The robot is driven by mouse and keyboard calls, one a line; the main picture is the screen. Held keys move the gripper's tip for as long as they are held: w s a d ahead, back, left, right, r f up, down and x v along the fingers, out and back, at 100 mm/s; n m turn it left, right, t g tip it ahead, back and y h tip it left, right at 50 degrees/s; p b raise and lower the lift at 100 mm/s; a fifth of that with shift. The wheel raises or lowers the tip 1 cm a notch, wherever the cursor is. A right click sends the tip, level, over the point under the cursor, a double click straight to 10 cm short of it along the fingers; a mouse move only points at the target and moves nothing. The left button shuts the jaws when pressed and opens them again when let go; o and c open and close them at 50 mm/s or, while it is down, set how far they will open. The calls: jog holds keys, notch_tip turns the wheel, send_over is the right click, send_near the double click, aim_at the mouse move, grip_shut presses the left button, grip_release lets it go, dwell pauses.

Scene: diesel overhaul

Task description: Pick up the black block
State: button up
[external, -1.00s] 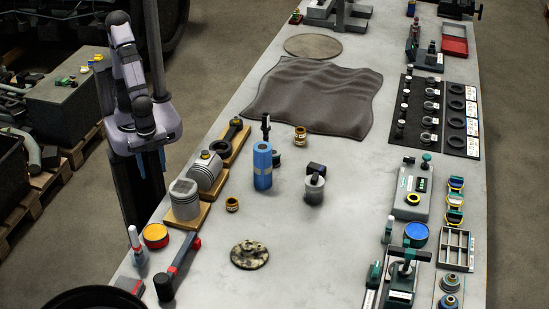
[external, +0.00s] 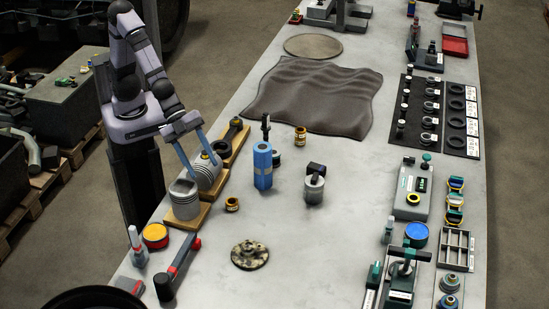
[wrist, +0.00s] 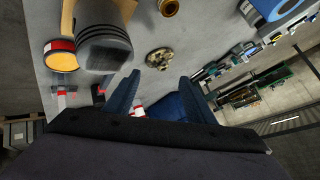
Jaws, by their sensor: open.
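A small black block (external: 316,169) appears to rest on top of a short grey cylinder (external: 314,190) near the middle of the bench, right of the blue cylinder (external: 263,166). I cannot make out the black block in the wrist view. My gripper (external: 203,166) is open and empty, with its two blue fingers spread above the pistons at the bench's left edge, well left of the black block. Its fingers also show in the wrist view (wrist: 158,82), with bare bench beyond them.
Pistons (external: 185,199) on wooden blocks stand below my gripper. Brass bushings (external: 300,136) stand near the blue cylinder. A mottled round flange (external: 250,254) lies in front. A dark cloth (external: 313,97) covers the bench behind. Bare bench lies right of the grey cylinder.

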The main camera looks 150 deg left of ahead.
jog(key=w+a+f+n+y+b, duration=0.25)
jog(key=a+n, duration=0.25)
jog(key=a, duration=0.9)
jog(key=n+t+y+b, duration=0.15)
jog(key=n+y, duration=0.25)
jog(key=n, duration=0.5)
send_over(313, 165)
jog(key=s+d, duration=0.2)
jog(key=s, duration=0.1)
notch_tip(313, 165, down, 2)
jog(key=s+f+b, duration=0.1)
jog(key=f, duration=0.2)
jog(key=f+m+b, duration=0.1)
jog(key=f, duration=0.2)
jog(key=s+d+f+m, duration=0.1)
jog(key=f, duration=0.2)
jog(key=shift+s+d+t+h+b, duration=0.1)
jog(key=shift+s+t+h+b, duration=0.15)
jog(key=shift+s+h+b, duration=0.15)
jog(key=shift+d+m, duration=0.1)
jog(key=shift+m, duration=0.2)
jog(key=shift+p+x, duration=1.4)
jog(key=shift+x, duration=2.3)
jog(key=shift+w+d+r, duration=0.1)
jog(key=shift+d, duration=0.1)
